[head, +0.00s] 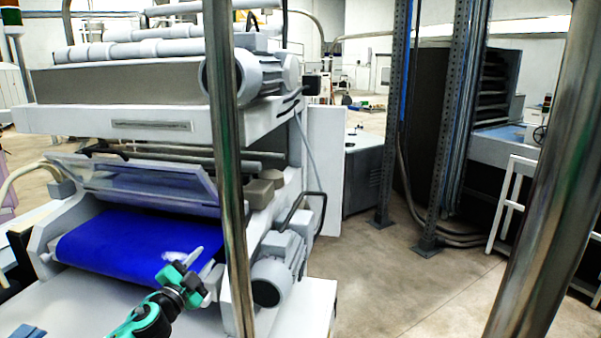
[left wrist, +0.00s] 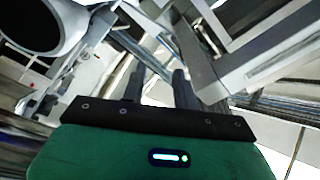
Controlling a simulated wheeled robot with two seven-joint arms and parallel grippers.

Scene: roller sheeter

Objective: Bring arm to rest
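My left arm comes in from the bottom of the head view, with green and black parts. Its left gripper (head: 186,256) is over the right front part of the blue belt (head: 125,242) of the roller sheeter (head: 165,118). I cannot tell its exact height above the belt. In the left wrist view, the two dark fingers of the left gripper (left wrist: 159,78) stand apart with nothing seen between them. My right arm and right gripper do not show.
A clear tilted guard (head: 140,182) hangs over the belt. A grey motor (head: 280,270) sticks out at the machine's right side. Shiny upright poles (head: 228,170) cross the head view. Open floor (head: 385,285) lies right of the machine, with steel posts (head: 450,130) beyond.

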